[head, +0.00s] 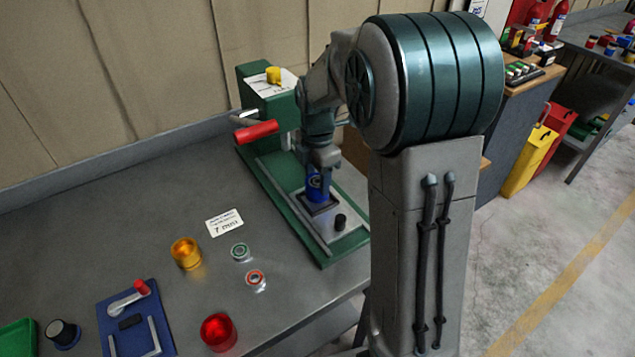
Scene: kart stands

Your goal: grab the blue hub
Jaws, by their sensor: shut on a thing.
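The blue hub (316,190) is a small dark blue cylinder. It stands upright at a dark square seat on the green machine (284,218) at the back of the bench. My gripper (318,174) points down from above and is shut on the blue hub. My gripper's fingers are small in the picture and partly blend with the hub. The hub's lower end is close to the seat; I cannot tell whether it touches.
A red handle (256,132) sticks out left of the machine. A black knob (340,222) stands right of the hub. A gold cup (186,253), two small rings (240,252), a red cup (218,332) and a blue fixture (136,322) stand nearer. The left bench middle is clear.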

